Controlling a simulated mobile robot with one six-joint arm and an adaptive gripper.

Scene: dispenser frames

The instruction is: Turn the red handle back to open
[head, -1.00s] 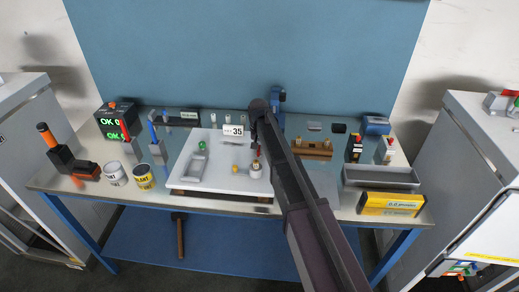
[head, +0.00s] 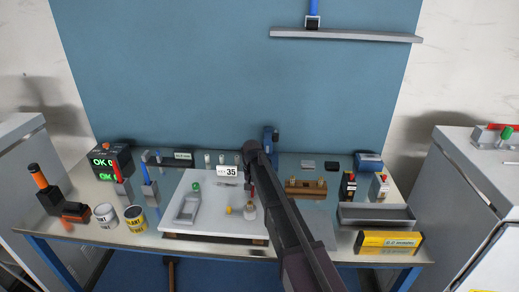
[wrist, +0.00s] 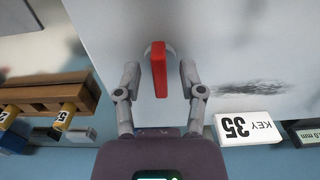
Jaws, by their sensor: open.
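The red handle (wrist: 158,80) is a narrow upright bar on a round pale base in the wrist view. It stands on the white board (wrist: 220,40). My gripper (wrist: 159,68) is open, with one finger on each side of the handle. Gaps show between the handle and both fingers, so it is not gripped. In the head view my arm covers most of the gripper and I cannot make out the handle clearly. The white board (head: 215,222) lies on the bench there, with a green knob (head: 195,186) at its left.
A KEY 35 sign (wrist: 247,128) stands right of my gripper in the wrist view. A wooden block with yellow pieces (wrist: 50,95) is at the left. In the head view, cans (head: 135,217), a grey tray (head: 375,214) and a yellow box (head: 388,242) surround the board.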

